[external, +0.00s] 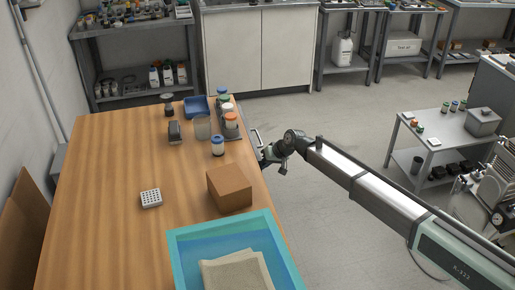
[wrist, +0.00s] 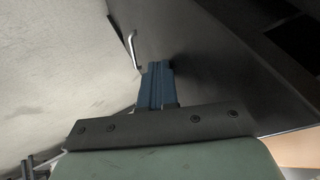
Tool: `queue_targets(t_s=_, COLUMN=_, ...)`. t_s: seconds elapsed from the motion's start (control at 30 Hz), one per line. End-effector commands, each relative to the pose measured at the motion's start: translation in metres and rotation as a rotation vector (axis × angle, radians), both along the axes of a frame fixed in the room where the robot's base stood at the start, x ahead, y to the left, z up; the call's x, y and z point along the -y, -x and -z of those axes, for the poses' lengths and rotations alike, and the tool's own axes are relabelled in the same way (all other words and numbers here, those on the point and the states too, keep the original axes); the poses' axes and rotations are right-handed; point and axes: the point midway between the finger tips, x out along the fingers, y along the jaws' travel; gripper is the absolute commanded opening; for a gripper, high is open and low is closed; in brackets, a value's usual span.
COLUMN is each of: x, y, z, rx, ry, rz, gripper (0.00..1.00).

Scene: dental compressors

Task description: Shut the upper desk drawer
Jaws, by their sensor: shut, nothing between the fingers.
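The desk (external: 105,190) has a wooden top, and its right side faces my arm. A grey part with a handle (external: 259,137) sticks out a little past that edge, beside my gripper (external: 270,157). In the wrist view a dark front panel (wrist: 205,65) carries a metal bar handle (wrist: 132,50). The shut blue-grey fingers of my gripper (wrist: 154,66) point at this panel, close to the handle, with nothing between them. I cannot tell whether they touch the panel. How far the upper drawer stands out is not clear.
A brown box (external: 230,188) and a teal tray (external: 180,245) with cloth sit near the desk's right edge. Several bottles and a blue bin (external: 196,107) stand at the far end. The floor (external: 300,120) right of the desk is open; a grey cart (external: 440,150) stands farther right.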

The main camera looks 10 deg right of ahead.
Motion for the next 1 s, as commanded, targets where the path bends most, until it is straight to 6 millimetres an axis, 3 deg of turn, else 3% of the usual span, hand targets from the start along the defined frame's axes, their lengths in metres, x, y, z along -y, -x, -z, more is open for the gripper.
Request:
queue_targets(t_s=0.23, x=0.007, y=0.0, z=0.0, rx=0.0, ry=0.0, rz=0.001, gripper=0.0)
queue_targets(t_s=0.47, x=0.042, y=0.001, z=0.0, rx=0.0, ry=0.0, rz=0.002, gripper=0.0)
queue_targets(t_s=0.7, x=0.063, y=0.021, z=-0.039, rx=0.001, ry=0.0, rz=0.0, gripper=0.0)
queue_targets(t_s=1.0, x=0.083, y=0.035, z=-0.072, rx=0.001, ry=0.0, rz=0.0, gripper=0.0)
